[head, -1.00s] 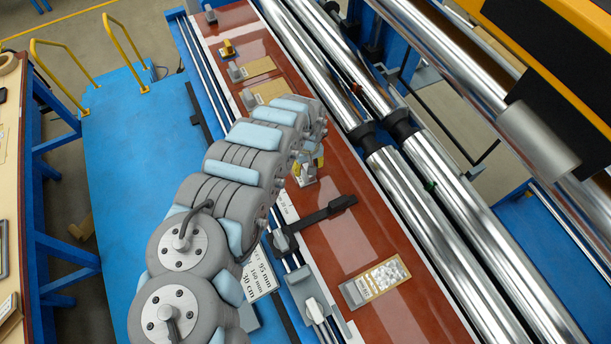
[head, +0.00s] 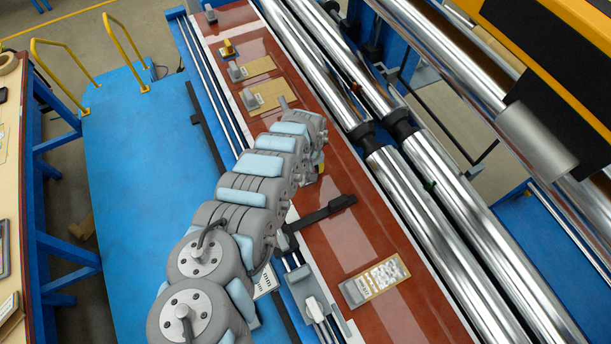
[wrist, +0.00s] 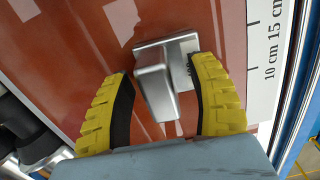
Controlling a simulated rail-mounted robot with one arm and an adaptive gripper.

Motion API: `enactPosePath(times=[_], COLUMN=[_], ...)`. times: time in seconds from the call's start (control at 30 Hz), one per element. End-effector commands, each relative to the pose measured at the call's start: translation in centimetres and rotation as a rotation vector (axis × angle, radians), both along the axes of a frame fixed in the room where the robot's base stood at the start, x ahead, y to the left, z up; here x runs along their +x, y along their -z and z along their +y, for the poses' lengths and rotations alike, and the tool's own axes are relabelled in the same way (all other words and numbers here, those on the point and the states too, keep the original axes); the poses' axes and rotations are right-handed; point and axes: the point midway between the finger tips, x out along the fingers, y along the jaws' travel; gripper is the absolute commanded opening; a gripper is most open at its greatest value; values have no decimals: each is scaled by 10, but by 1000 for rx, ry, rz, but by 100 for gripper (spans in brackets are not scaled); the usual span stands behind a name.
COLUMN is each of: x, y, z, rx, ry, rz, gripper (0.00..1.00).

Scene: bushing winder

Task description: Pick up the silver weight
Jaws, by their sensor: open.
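The silver weight (wrist: 157,88), a blocky metal piece with a raised handle on a flat base, stands on the red-brown board (wrist: 205,25) in the wrist view. My gripper (wrist: 160,72) is open, with one yellow, black-lined finger on each side of the weight's handle. Small gaps show between the fingers and the handle, so it is not clamped. In the head view my gripper (head: 318,168) is low over the board, mostly behind my own arm. The weight there is hidden by the arm.
Several other small grey weights (head: 250,100) stand farther up the board. A black bar (head: 322,212) and a labelled plate (head: 374,280) lie nearer. Long shiny rollers (head: 430,180) run along the right. A ruler strip (wrist: 268,60) edges the board.

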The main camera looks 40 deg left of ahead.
Motion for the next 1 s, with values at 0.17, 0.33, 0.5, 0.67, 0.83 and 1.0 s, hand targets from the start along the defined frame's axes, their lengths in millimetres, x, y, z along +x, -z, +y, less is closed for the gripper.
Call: enactPosePath(times=[0.17,0.33,0.5,0.67,0.83,1.0], x=[0,0,0,0,1,2], y=[0,0,0,0,-1,-9], z=[0,0,0,0,0,2], rx=[1,1,1,1,1,3], ry=[0,0,0,0,0,1], rz=[0,-1,-1,-1,-2,-4], gripper=[33,0,0,0,0,0])
